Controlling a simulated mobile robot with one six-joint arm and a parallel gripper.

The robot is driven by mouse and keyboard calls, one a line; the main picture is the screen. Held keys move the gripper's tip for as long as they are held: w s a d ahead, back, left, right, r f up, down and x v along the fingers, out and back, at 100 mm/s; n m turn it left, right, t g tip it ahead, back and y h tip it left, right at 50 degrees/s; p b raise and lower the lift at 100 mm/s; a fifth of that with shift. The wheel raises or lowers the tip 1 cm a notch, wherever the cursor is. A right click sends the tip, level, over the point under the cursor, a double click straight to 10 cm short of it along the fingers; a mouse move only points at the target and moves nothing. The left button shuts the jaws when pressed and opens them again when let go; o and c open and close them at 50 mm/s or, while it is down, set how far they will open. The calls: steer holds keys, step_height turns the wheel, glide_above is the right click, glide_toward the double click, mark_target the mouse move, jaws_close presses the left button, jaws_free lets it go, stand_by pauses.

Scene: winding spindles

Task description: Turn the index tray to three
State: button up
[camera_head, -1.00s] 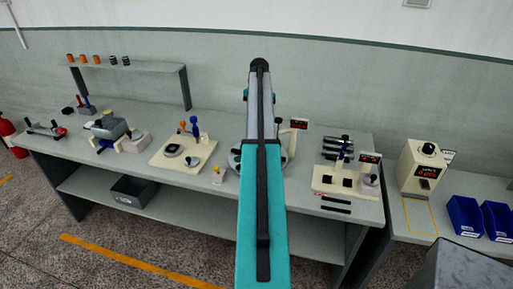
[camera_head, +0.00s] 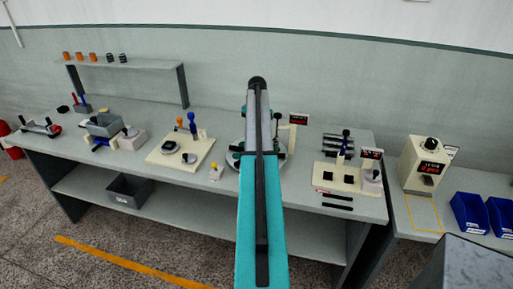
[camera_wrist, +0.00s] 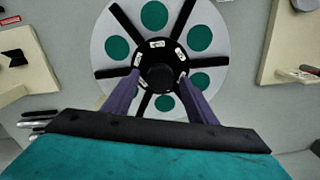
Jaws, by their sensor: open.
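The index tray (camera_wrist: 209,22) is a pale round disc with green circular spots and black radial bars, seen from above in the wrist view. A black hub with a round knob (camera_wrist: 160,77) stands at its centre, with small white labels around it. My gripper (camera_wrist: 155,84) is open, its two purple fingers reaching over the tray, one on each side of the knob. I cannot tell whether they touch it. In the head view the tray (camera_head: 284,157) is mostly hidden behind my arm; only edges show.
Cream fixtures stand on both sides: one with a blue lever (camera_head: 188,150) to the left, one with black squares (camera_head: 335,178) to the right.

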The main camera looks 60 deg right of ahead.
steer(key=shift+f+b, duration=0.65)
steer(key=shift+f, duration=1.25)
jaws_close()
